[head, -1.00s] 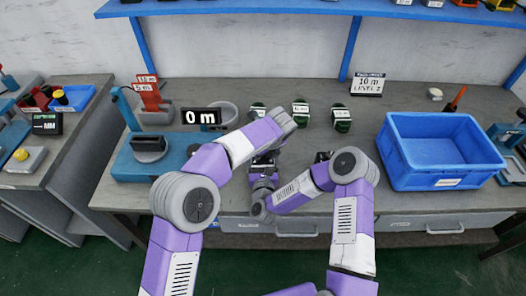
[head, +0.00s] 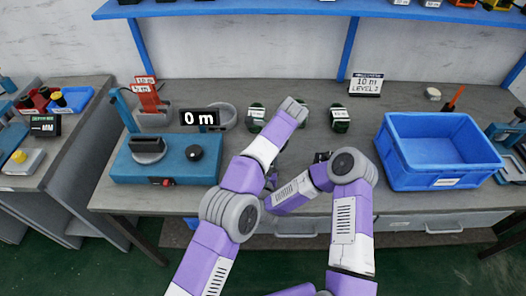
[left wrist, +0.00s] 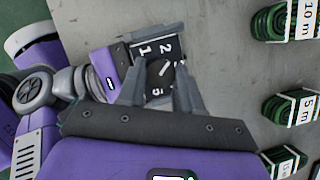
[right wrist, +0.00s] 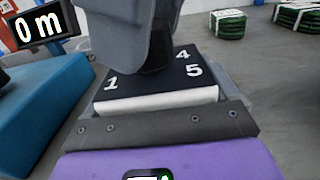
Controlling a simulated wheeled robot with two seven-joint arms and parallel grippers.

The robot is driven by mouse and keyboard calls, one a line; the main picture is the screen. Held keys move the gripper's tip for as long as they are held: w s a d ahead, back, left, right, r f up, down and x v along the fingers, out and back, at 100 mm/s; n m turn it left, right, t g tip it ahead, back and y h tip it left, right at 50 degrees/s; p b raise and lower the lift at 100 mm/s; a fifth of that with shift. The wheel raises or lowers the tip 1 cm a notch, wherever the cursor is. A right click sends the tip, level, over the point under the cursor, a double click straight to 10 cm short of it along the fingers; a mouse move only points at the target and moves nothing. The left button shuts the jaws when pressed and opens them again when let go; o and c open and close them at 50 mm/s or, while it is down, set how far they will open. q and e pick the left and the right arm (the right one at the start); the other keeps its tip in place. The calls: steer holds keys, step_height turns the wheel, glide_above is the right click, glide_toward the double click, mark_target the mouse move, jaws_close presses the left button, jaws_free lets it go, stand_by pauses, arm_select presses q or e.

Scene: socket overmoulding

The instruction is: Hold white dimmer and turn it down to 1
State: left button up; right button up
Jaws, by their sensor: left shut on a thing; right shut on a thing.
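The white dimmer (right wrist: 165,97) has a black face with white numbers. My right gripper (right wrist: 160,108) is shut on its body. My left gripper (right wrist: 155,62) comes down from above, shut on the knob, and hides part of the face in the right wrist view. The dimmer also shows in the left wrist view (left wrist: 158,50), with 1, 2 and 5 readable and a white pointer line near the middle. Which number the pointer marks, I cannot tell for sure. In the head view my left arm hides the dimmer and left gripper.
A blue station (head: 175,168) with a "0 m" display (head: 200,118) stands left on the bench. Green cable coils (head: 340,118) lie behind my arms, one largely hidden. An empty blue bin (head: 435,152) stands right. A "10 m LEVEL 2" sign (head: 367,85) stands at the back.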

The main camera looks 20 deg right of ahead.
stand_by(0.5)
arm_select(q)
steer(key=o, duration=1.1)
steer(key=shift+c, duration=0.2)
